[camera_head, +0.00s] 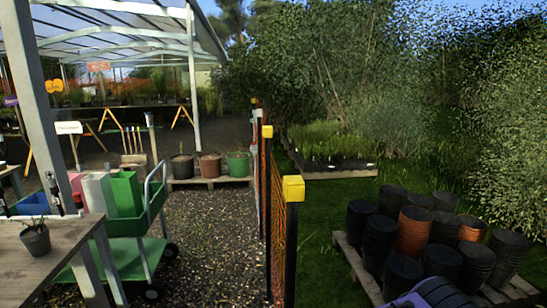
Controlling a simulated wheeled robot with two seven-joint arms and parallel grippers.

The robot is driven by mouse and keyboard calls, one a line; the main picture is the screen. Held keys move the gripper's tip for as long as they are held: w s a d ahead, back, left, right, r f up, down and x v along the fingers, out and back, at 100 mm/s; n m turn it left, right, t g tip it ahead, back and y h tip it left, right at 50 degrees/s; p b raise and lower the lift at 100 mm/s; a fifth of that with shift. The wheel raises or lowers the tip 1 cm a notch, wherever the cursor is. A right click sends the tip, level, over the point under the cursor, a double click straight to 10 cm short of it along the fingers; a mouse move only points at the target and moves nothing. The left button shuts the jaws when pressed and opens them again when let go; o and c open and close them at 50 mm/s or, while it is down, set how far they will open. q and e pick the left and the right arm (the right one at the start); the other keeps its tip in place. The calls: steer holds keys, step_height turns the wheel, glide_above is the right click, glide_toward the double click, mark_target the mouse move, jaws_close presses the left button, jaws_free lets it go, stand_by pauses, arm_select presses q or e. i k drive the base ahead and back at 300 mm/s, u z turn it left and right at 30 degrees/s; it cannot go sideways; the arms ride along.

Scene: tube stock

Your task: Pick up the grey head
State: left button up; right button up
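I cannot pick out for certain a thing that is the grey head. A long-handled tool with a small greyish top (149,118) stands upright beyond the cart, too small to tell what it is. Neither gripper's fingers show. A dark and purple rounded shape (430,294) cuts into the bottom edge at the right; I cannot tell what it is.
A table (60,262) with a small potted plant (36,240) is at the lower left, beside a green cart (135,255). Yellow-capped posts (293,188) carry orange netting. Stacked black and orange pots crowd a pallet (352,262) at right. The gravel path (205,235) is clear.

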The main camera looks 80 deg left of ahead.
mark_target(52, 182)
steer(key=u, duration=3.55)
steer(key=i, duration=0.35)
steer(key=u, duration=0.05)
